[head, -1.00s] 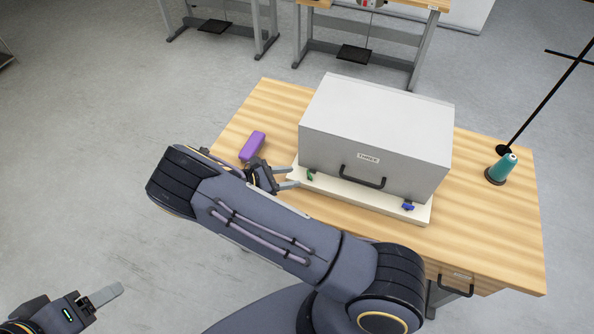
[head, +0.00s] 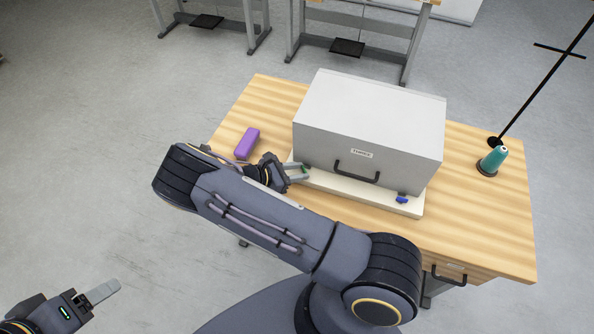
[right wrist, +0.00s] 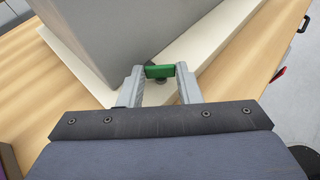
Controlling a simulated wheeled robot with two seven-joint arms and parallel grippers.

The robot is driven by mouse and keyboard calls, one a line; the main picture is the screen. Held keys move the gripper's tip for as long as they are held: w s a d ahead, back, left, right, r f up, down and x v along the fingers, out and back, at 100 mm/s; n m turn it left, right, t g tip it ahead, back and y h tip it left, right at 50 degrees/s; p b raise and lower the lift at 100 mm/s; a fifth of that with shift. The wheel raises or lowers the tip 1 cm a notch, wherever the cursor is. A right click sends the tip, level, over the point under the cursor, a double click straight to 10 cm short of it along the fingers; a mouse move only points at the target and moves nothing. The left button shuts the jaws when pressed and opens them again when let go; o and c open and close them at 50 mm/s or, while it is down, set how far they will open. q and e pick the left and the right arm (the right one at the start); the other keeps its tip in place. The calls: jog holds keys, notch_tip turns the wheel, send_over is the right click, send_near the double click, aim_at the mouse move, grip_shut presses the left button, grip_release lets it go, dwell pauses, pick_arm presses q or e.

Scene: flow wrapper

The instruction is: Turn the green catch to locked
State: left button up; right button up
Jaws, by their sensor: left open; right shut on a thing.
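The green catch (right wrist: 159,71) sits on the cream base plate (right wrist: 90,72) at the front left corner of the grey box (head: 368,120). My right gripper (right wrist: 160,76) is shut on the green catch, with one finger at each end of it. In the head view the right gripper (head: 303,172) is at the left front of the box, and only a little of the catch shows between its fingers. My left gripper (head: 105,292) is open and empty, low at the left, away from the table; one finger shows clearly.
A blue catch (head: 402,199) is at the plate's front right. The box has a black handle (head: 357,172). A purple block (head: 247,143) lies left of the box, and a teal thread cone (head: 494,159) stands at the right of the wooden table (head: 480,220).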

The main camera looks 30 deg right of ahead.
jog(key=shift+f+b, duration=0.15)
jog(key=shift+b, duration=0.2)
jog(key=m+g+b, duration=0.2)
jog(key=b, duration=0.1)
jog(key=w+m+g+y+b, duration=0.1)
jog(key=m+g+b, duration=0.1)
jog(key=g+b, duration=0.1)
jog(key=shift+d+f+m+y+b, duration=0.2)
jog(key=shift+m+y+b, duration=0.15)
jog(key=shift+b, duration=0.25)
jog(key=shift+w+d+r+m+g+y+b, duration=0.15)
jog(key=shift+m+g+y+b, duration=0.3)
jog(key=shift+m+g+b, duration=0.25)
jog(key=shift+w+a+r+m+g+y+b, duration=0.15)
jog(key=shift+m+g+y+b, duration=0.25)
jog(key=shift+m+g+b, duration=0.25)
jog(key=shift+d, duration=0.1)
jog(key=o, duration=0.7)
jog(key=shift+r, duration=0.1)
